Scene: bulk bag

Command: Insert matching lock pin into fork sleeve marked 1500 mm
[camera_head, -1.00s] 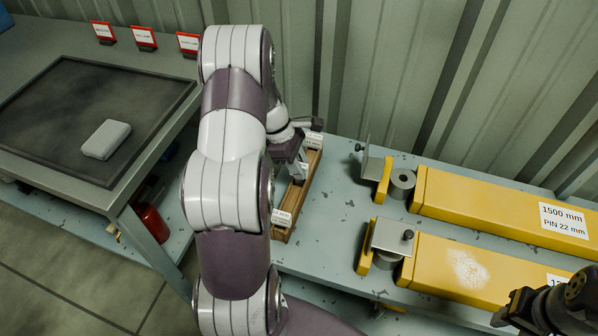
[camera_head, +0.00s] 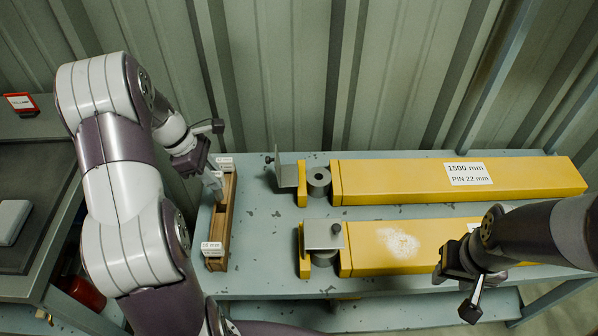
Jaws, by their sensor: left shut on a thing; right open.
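The upper yellow fork sleeve (camera_head: 420,182) carries a white label reading 1500 mm, PIN 22 mm. At its left end are a grey ring (camera_head: 319,181) and an upright metal plate (camera_head: 287,174). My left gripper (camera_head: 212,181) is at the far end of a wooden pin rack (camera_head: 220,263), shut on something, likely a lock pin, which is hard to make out. My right gripper (camera_head: 456,292) is open and empty over the lower sleeve's near side.
A second yellow sleeve (camera_head: 365,262) lies nearer, with a flat metal plate (camera_head: 323,235) over its left end and its label mostly hidden by my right arm. A workbench (camera_head: 62,245) stands at left. Corrugated wall closes the back. The blue-grey table (camera_head: 262,225) is clear between rack and sleeves.

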